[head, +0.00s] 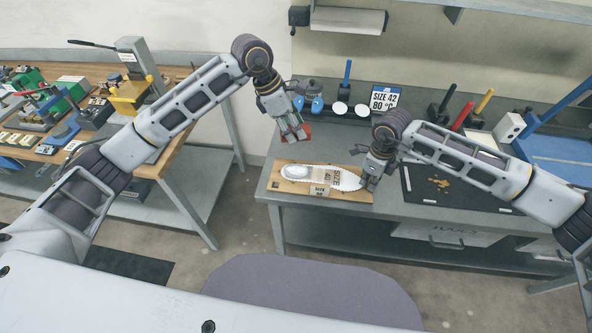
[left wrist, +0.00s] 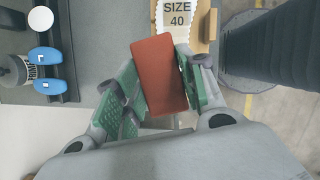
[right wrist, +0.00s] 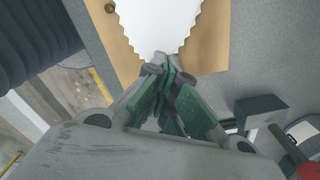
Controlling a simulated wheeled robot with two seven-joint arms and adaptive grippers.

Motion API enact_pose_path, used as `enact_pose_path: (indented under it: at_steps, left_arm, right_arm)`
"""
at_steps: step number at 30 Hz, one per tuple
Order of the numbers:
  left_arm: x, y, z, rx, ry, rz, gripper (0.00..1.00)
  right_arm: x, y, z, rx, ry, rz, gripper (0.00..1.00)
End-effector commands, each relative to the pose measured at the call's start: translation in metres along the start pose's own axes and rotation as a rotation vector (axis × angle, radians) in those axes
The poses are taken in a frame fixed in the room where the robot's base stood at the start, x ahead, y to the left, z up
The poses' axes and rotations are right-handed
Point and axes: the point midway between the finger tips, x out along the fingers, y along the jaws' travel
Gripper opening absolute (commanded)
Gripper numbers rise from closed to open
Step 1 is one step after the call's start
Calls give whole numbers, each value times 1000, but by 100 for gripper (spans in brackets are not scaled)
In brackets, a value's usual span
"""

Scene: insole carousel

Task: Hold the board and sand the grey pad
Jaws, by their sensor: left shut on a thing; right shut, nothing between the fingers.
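The wooden board (head: 276,187) lies on the grey bench, bearing a white insole-shaped piece with a SIZE 40 label (head: 347,179). A pale oval, perhaps the grey pad (head: 296,171), shows at its left part; I cannot be sure. My left gripper (head: 292,134) is shut on a red block (left wrist: 160,74), held above the bench behind the board's left part. My right gripper (head: 371,182) is shut and empty at the board's right end. In the right wrist view its closed fingertips (right wrist: 165,70) are close to the tip of the white piece; contact cannot be told.
A black mat (head: 430,188) lies right of the board. A blue-framed machine (head: 560,150) stands far right. A wooden workbench (head: 180,85) is at left.

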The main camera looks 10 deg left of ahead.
Motion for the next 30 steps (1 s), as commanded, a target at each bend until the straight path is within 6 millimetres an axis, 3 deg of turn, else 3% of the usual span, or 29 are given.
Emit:
enact_pose_path:
  at_steps: [30]
  left_arm:
    - [46, 0, -19, 0, 0, -1, 21]
  right_arm:
    - [2, 0, -1, 0, 3, 2, 0]
